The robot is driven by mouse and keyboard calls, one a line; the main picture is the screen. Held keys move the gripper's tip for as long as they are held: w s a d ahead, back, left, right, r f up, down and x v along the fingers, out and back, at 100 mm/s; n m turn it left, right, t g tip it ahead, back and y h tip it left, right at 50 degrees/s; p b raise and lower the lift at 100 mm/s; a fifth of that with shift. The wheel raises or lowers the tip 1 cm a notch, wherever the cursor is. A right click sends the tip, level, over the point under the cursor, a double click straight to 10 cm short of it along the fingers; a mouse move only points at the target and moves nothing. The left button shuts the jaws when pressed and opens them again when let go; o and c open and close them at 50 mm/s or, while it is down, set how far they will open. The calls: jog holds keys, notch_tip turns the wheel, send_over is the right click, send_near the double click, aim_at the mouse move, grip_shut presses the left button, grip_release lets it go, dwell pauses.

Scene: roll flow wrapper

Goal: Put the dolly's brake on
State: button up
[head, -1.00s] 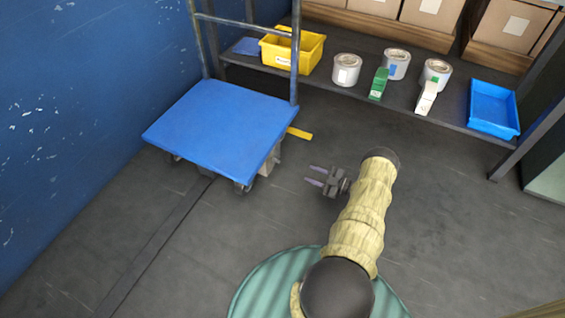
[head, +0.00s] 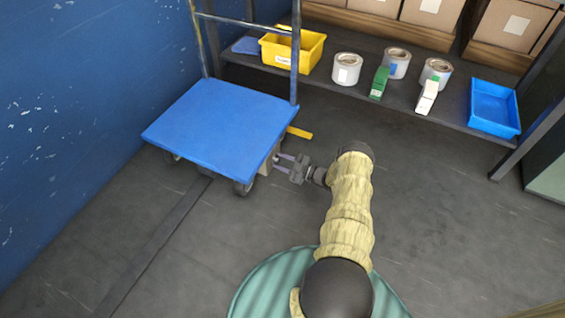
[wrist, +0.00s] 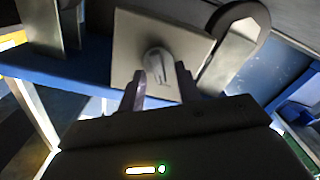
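The dolly (head: 215,125) has a blue platform and a tall metal handle frame. It stands at the left against the blue wall. My gripper (head: 279,160) is low at the platform's right side, beside a pale box under its edge. In the wrist view a grey plate (wrist: 129,48) carries a rounded grey knob (wrist: 158,60) with a short lever, probably the brake. My gripper (wrist: 161,78) is open there, with its two fingertips apart, just below and either side of the knob. I cannot tell whether they touch it. A wheel (wrist: 258,17) shows to the right of the plate.
A yellow strip (head: 299,133) shows right of the dolly. The floor at front and right is clear.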

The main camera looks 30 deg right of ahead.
grip_shut()
jog(key=shift+m, duration=0.4)
jog(key=m+b, duration=0.2)
jog(key=m, duration=0.3)
jog(key=shift+d, duration=0.2)
jog(key=m+b, duration=0.1)
jog(key=m, duration=0.5)
jog(key=shift+w+d+b, duration=0.15)
jog(key=shift+d+b, duration=0.05)
jog(key=shift+b, duration=0.2)
